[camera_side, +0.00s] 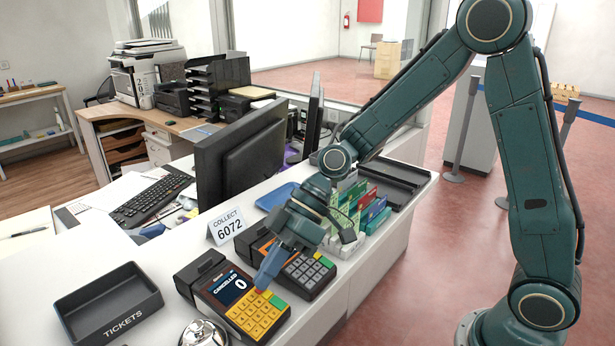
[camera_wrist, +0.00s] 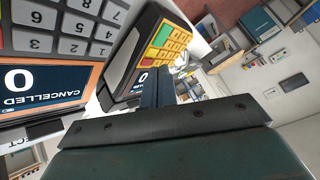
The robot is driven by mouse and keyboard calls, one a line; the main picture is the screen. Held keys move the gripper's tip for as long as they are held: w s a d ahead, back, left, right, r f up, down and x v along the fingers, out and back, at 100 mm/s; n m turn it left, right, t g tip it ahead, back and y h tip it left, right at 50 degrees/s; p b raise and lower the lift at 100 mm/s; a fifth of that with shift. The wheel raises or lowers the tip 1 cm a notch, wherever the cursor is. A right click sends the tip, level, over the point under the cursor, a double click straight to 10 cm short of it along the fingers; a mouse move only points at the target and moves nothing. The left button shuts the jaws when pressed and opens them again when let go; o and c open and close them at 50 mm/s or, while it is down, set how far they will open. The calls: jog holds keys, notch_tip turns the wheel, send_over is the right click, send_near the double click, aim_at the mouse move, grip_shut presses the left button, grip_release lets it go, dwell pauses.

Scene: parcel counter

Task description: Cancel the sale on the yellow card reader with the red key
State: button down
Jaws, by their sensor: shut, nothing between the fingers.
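The yellow card reader (camera_side: 241,303) has yellow number keys and lies on the white counter. Its dark blue screen (camera_side: 233,288) reads CANCELLED and 0. My gripper (camera_side: 261,287) is shut and empty, pointing down with its tips at the top edge of the yellow keypad, by the screen. In the wrist view the shut fingers (camera_wrist: 158,85) end close to the red key (camera_wrist: 147,62). The side view mostly hides that key behind the tips, and I cannot tell whether they touch it. A green key (camera_wrist: 163,36) shows in the same column.
A grey-keyed card reader (camera_side: 308,270) stands just behind; its screen (camera_wrist: 35,88) also reads CANCELLED and 0. A COLLECT 6072 sign (camera_side: 226,226), card rack (camera_side: 358,208) and monitor (camera_side: 245,155) stand farther back. A TICKETS tray (camera_side: 108,308) and silver bell (camera_side: 203,333) sit left.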

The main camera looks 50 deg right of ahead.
jog(key=shift+s+r, duration=0.1)
jog(key=shift+r, duration=0.25)
jog(key=shift+r, duration=0.15)
jog(key=shift+s+r, duration=0.2)
jog(key=shift+r, duration=0.55)
jog(key=shift+s+r, duration=0.15)
jog(key=shift+r, duration=0.65)
jog(key=shift+s+r, duration=0.2)
jog(key=shift+r, duration=0.55)
jog(key=shift+d, duration=0.15)
jog(key=s+d+r+m+t+h, duration=0.2)
jog(key=s+d+m+h, duration=0.2)
jog(key=s+d, duration=0.4)
jog(key=s+d+r+m+t+h, duration=0.2)
jog(key=s+d+m+h, duration=0.3)
jog(key=d, duration=0.6)
jog(key=s+r+m, duration=0.1)
jog(key=s+m, duration=0.1)
jog(key=s, duration=0.1)
jog(key=shift+s+r+t, duration=0.25)
jog(key=shift+r+t, duration=0.05)
jog(key=shift+r, duration=0.05)
